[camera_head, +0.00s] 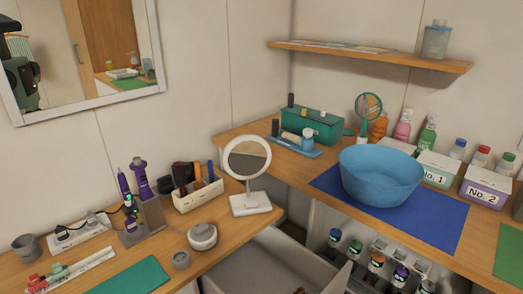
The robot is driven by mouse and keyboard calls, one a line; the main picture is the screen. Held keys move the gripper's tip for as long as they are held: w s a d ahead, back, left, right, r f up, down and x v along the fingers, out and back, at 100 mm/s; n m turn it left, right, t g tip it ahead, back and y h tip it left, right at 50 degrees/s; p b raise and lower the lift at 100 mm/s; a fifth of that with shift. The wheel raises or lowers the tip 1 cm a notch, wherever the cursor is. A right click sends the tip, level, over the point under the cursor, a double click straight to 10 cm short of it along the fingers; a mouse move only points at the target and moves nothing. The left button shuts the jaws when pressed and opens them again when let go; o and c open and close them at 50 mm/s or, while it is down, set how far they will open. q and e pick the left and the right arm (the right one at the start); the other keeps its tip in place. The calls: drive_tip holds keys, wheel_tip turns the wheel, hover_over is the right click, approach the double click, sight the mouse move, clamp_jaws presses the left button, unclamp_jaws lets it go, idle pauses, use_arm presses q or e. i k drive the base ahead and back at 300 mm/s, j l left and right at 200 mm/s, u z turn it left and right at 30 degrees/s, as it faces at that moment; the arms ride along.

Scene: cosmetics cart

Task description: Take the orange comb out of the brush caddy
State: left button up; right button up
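The brush caddy (199,200) is a small pale open box on the left counter, just left of the round white table mirror. Several upright items stand in it: dark and reddish-brown ones to the left and thin orange-toned ones (211,171) to the right. One of these thin orange shapes may be the orange comb, but they are too small to tell for sure. The lower parts of the items are hidden by the caddy's walls. Neither of my grippers is in view.
The table mirror (248,205) stands close to the caddy's right. A grey holder with purple tools (145,216) is to its left, and a round white container (202,236) is in front. An open drawer (275,262) juts out below. A blue basin (381,176) sits on the right counter.

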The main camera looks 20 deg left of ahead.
sight(197, 163)
drive_tip(key=u, duration=1.2)
